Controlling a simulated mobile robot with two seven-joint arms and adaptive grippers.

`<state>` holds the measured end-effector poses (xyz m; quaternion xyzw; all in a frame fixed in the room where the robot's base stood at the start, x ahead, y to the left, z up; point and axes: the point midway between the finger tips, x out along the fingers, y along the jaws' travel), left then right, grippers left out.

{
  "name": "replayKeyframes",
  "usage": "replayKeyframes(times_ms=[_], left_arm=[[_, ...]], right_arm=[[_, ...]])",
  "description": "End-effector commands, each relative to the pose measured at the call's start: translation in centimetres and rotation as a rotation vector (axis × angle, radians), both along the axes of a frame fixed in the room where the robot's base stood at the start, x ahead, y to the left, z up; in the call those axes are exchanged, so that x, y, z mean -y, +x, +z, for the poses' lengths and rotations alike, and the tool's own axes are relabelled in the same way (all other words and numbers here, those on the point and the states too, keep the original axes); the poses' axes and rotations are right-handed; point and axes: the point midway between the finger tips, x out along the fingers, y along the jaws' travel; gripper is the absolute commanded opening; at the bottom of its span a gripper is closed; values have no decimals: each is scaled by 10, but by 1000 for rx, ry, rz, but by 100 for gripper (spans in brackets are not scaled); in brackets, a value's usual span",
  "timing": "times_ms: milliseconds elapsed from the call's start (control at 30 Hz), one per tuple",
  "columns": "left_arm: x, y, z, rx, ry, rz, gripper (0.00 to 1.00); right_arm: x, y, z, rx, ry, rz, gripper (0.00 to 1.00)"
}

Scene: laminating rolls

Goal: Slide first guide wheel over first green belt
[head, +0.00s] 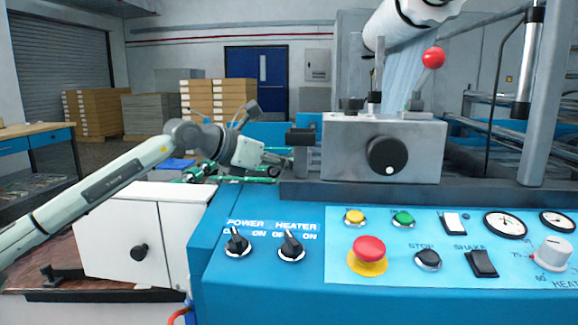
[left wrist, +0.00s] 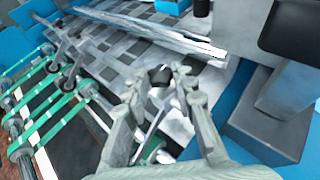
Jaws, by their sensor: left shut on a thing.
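My left gripper (left wrist: 160,72) is shut on a guide wheel (left wrist: 160,77), a small dark wheel between its fingertips in the left wrist view. A thin grey arm seems to run from it down between the fingers. A piece of green belt (left wrist: 152,148) shows below, between the fingers; most of it is hidden. More green belts (left wrist: 52,117) run over rollers at the left. In the head view my left gripper (head: 284,160) is small, at the machine's left side above green belts (head: 250,179). I cannot tell whether the held wheel touches a belt. My right gripper is not in view.
Other dark guide wheels (left wrist: 68,82) on metal arms stand left of my gripper. A grey block (left wrist: 265,128) and blue machine frame lie close on its right. In the head view a grey housing with a black knob (head: 388,156) stands right of the gripper, behind the control panel (head: 450,240).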

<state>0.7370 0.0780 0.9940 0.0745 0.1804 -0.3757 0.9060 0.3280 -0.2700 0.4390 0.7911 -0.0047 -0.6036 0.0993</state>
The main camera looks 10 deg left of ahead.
Motion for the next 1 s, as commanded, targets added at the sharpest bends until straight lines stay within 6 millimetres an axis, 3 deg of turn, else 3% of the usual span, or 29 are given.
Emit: replayKeyframes(times_ms=[33,167,567,1000], left_arm=[[0,0,1,-1,-1,0,29],[0,0,0,0,0,0,45],[-6,-4,3,0,0,3,45],[-63,-60,35,0,2,4,45]], right_arm=[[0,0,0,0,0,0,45],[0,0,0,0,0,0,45],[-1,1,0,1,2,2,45],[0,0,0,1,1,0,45]])
